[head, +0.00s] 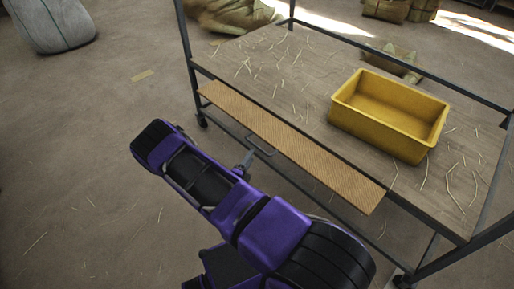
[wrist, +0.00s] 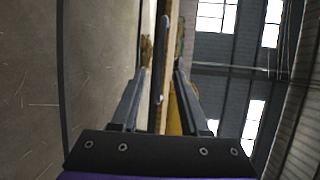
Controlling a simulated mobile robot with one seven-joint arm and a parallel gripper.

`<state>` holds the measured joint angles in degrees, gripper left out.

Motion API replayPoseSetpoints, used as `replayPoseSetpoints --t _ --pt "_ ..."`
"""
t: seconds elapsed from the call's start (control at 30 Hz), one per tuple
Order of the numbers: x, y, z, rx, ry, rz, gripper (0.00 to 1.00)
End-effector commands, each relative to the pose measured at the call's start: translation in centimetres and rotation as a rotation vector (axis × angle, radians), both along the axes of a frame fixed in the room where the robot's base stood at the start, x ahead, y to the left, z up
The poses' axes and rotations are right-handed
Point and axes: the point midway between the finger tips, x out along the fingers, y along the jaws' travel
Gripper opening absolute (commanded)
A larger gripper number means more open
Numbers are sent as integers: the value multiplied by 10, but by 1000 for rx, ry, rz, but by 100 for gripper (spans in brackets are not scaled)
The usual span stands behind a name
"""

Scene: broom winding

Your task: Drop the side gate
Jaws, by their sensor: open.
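The side gate (head: 285,142) is a long tan woven panel along the near side of the wheeled cart. A dark bar handle (head: 262,147) shows at its lower edge, near the middle. My gripper (head: 246,161) is just short of that handle, open, with its fingers toward the gate. In the wrist view, the two fingers of my gripper (wrist: 161,75) stand apart, with a narrow upright strip beyond or between them. It looks like the gate's edge and handle, seen nearly edge-on. I cannot tell whether the fingers touch the handle.
A yellow bin (head: 390,113) stands on the cart deck (head: 290,75) among loose straw. Dark metal posts and rails frame the cart. A pale sack (head: 52,24) stands far left, and tan bundles (head: 232,14) lie behind the cart. Floor on the left is mostly clear.

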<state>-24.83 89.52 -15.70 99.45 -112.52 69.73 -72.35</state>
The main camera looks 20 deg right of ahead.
Motion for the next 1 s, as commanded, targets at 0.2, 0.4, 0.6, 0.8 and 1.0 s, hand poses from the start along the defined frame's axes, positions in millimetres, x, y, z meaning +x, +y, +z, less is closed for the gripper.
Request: replayPoseSetpoints --t 0.2,0.4,0.6,0.8,1.0 --pt "30 -34 -8 0 -2 -3 45" --pt "47 -51 -11 1 -2 0 45" --pt "52 -56 -11 1 -1 0 45" --pt "52 -56 -11 1 -1 0 45" --pt "52 -56 -11 1 -1 0 9"
